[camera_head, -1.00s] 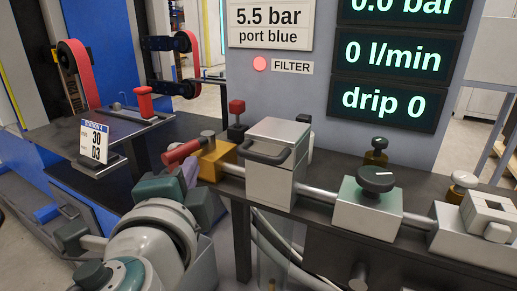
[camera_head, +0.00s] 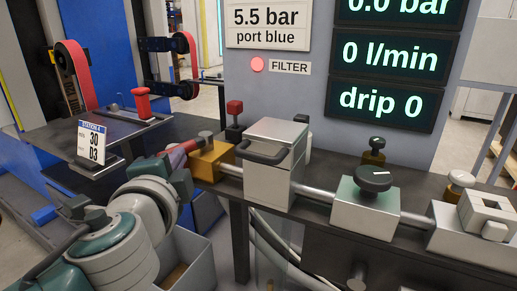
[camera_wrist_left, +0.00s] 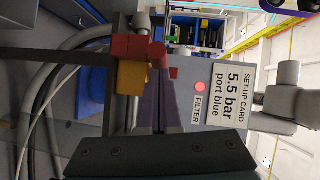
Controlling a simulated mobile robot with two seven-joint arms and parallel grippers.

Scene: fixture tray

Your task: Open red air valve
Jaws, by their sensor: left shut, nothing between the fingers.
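The red air valve has a yellow body (camera_head: 212,160) at the left end of the pipe and a red lever (camera_head: 186,146) pointing left. In the left wrist view its yellow body (camera_wrist_left: 132,78) and red lever (camera_wrist_left: 138,47) show just past my fingers. My left gripper (camera_head: 178,158) is shut and empty, close beside the lever on its near left side. It partly covers the lever in the head view; whether they touch I cannot tell. Its fingers also show in the left wrist view (camera_wrist_left: 156,92). My right gripper is out of view.
A silver filter box (camera_head: 272,155) with a dark handle stands right of the valve. A red knob (camera_head: 234,108) stands behind the valve. The panel displays (camera_head: 384,54) read zero.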

